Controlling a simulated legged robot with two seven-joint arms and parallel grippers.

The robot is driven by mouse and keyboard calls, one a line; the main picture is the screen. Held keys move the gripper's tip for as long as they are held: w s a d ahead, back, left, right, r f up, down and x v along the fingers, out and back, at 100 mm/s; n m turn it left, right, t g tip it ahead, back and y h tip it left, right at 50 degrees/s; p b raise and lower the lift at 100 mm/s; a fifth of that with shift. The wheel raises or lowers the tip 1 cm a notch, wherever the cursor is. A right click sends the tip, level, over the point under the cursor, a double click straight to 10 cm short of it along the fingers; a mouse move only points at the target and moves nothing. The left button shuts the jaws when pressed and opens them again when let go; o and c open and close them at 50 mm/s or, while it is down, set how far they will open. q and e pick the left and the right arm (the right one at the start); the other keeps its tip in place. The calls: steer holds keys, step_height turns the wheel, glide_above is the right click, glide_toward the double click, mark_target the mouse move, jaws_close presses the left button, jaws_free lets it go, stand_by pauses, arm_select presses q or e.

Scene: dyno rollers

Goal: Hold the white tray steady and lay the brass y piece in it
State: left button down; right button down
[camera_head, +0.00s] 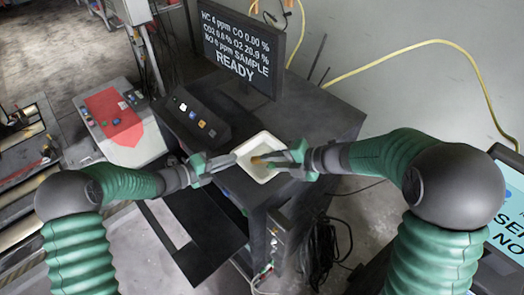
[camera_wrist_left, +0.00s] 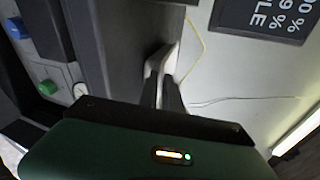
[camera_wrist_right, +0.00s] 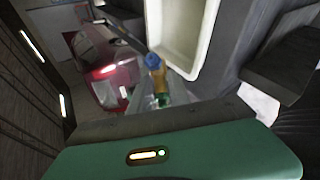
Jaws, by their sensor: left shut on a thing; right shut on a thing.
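The white tray (camera_head: 261,135) sits on top of the black cabinet, near its front edge. It also shows in the right wrist view (camera_wrist_right: 178,35), and part of its rim shows in the left wrist view (camera_wrist_left: 154,66). My left gripper (camera_head: 232,158) is shut on the tray's left rim. My right gripper (camera_head: 280,157) is shut on the brass y piece (camera_head: 257,160), which appears over the tray in the head view. In the right wrist view the brass y piece (camera_wrist_right: 157,76) has a blue end and shows beside the tray's wall. Whether it touches the tray I cannot tell.
A monitor reading READY (camera_head: 242,48) stands behind the tray. A dark panel with knobs (camera_head: 190,113) lies left of it. A red-topped box (camera_head: 112,112) is farther left. Yellow cable (camera_head: 400,47) runs along the wall, and black cables hang right of the cabinet.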

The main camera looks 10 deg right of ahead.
arm_select(q)
steer(key=shift+f, duration=0.1)
arm_select(e)
steer(key=w+f, duration=0.1)
steer(key=w, duration=0.1)
steer(key=w+f, duration=0.1)
steer(key=w, duration=0.1)
steer(key=w+d+f, duration=0.1)
steer(key=w, duration=0.1)
steer(key=shift+w, duration=0.3)
steer(key=shift+w+f, duration=0.15)
steer(key=shift+f, duration=0.85)
steer(key=c, duration=1.1)
jaws_free()
steer(key=shift+c, duration=0.2)
